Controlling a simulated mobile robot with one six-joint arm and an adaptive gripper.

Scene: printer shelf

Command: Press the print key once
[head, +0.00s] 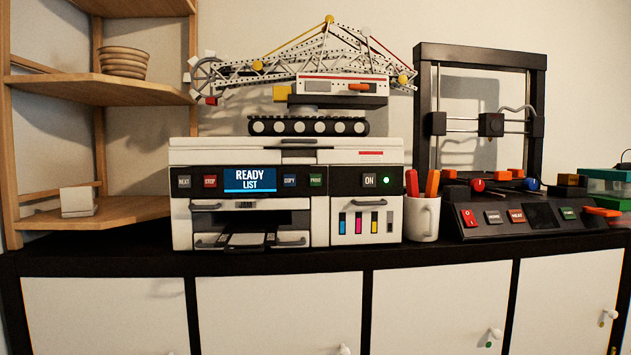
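A white and black printer (181,222) stands on the cabinet top, left of centre. Its dark front panel has a small green key (316,181) at the right of the screen; its tiny label seems to read PRINT. The blue screen (250,180) reads READY LIST. A NEXT key (184,182) and a red STOP key (210,182) are left of the screen. My gripper is not in view.
A crane model (310,125) stands on the printer. A mug of pens (422,220) stands close to its right, then a 3D printer (425,110) with its own keys. A wooden shelf (100,90) is at left. Nothing blocks the printer's front panel.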

